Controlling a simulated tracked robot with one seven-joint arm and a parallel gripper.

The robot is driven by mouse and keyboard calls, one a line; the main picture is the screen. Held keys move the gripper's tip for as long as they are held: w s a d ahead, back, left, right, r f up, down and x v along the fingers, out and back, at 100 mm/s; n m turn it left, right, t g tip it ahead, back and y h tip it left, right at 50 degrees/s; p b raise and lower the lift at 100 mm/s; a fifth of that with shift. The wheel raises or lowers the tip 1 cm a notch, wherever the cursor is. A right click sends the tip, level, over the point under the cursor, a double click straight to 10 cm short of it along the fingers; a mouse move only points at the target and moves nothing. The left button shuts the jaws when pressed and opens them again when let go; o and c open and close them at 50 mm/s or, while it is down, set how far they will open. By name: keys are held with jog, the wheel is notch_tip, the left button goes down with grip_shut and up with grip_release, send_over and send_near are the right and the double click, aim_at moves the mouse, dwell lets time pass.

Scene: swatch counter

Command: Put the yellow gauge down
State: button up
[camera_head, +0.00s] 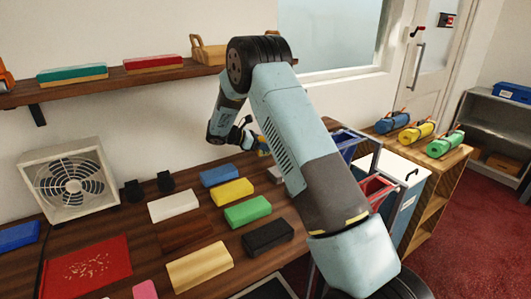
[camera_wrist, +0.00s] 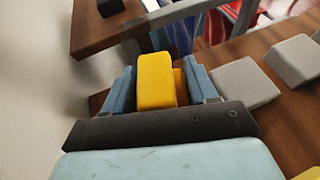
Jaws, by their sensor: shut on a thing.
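My gripper (camera_wrist: 164,78) is shut on the yellow gauge (camera_wrist: 153,82), a rounded yellow block between the two blue fingers in the wrist view. An orange-yellow part shows beside it, near the right finger. In the head view my gripper is at the back of the wooden counter, mostly behind my arm, and only a small yellow bit of the gauge (camera_head: 263,147) shows. I cannot tell whether the gauge touches the counter.
Blue (camera_head: 219,175), yellow (camera_head: 232,192), green (camera_head: 248,211) and black (camera_head: 267,237) blocks lie on the counter (camera_head: 150,246). Grey blocks (camera_wrist: 243,82) lie right of my gripper. A fan (camera_head: 72,182) stands left. Metal-framed bins (camera_head: 376,186) stand at the right end.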

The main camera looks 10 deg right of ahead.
jog(key=shift+w+a+f, duration=0.1)
jog(key=shift+w+f, duration=0.1)
jog(key=shift+f, duration=0.05)
notch_tip(320, 180, down, 3)
jog(key=shift+w+f, duration=0.15)
jog(key=shift+f, duration=0.05)
jog(key=o, duration=1.1)
jog(key=shift+o, duration=0.2)
jog(key=v, duration=1.2)
